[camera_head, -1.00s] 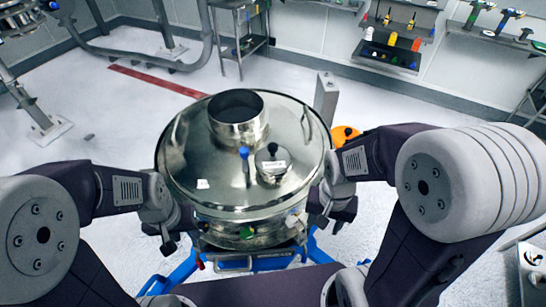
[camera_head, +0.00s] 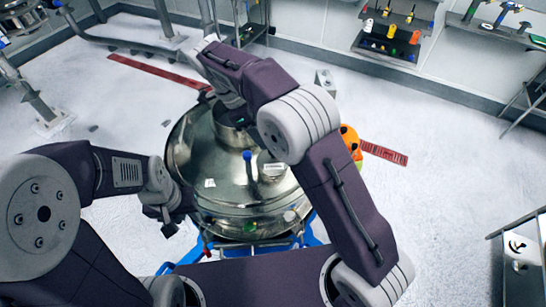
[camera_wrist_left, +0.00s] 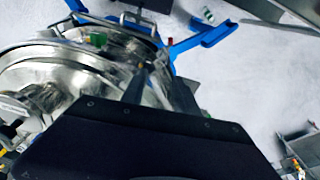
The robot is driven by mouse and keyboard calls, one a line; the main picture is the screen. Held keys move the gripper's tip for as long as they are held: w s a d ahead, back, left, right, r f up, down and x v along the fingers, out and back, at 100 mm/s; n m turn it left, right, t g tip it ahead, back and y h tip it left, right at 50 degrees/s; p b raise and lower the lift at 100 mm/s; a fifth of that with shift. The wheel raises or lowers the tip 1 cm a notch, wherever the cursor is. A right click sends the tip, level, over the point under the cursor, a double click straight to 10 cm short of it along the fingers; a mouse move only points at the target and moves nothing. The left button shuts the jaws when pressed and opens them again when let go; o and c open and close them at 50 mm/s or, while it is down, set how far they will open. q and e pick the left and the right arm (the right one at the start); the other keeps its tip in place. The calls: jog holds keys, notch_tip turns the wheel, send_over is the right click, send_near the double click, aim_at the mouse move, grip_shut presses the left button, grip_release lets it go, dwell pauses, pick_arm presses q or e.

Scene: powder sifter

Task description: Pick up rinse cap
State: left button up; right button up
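A small round cap with a black knob and a white label (camera_head: 271,168) sits on the steel sifter lid (camera_head: 205,160); I cannot read the label, so I cannot tell if it is the rinse cap. My left gripper (camera_head: 163,224) is beside the sifter's front left side, with its fingers apart and nothing between them. In the left wrist view its fingers (camera_wrist_left: 170,95) point toward the sifter's side. My right arm reaches over the lid's far side. Its gripper (camera_head: 232,120) is by the wide steel inlet, mostly hidden by the arm, and its fingers are not clear.
A blue handle (camera_head: 247,156) stands on the lid. Blue frame legs (camera_head: 315,232) spread below the sifter. An orange object (camera_head: 351,141) is behind my right arm. A wall shelf (camera_head: 388,45) holds small coloured items. A steel table (camera_head: 507,257) is at the right; floor between is clear.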

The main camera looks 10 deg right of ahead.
aim_at(273, 158)
jog(key=x, duration=0.2)
jog(key=shift+d+f, duration=0.25)
jog(key=shift+f, duration=0.05)
jog(key=p+x, duration=0.1)
jog(key=x, duration=0.1)
jog(key=s+p+x, duration=0.1)
jog(key=x, duration=0.1)
jog(key=shift+d+f, duration=0.2)
jog(key=shift+f, duration=0.1)
jog(key=shift+w+d+f, duration=0.1)
jog(key=shift+w+f, duration=0.05)
jog(key=shift+f, duration=0.1)
grip_shut()
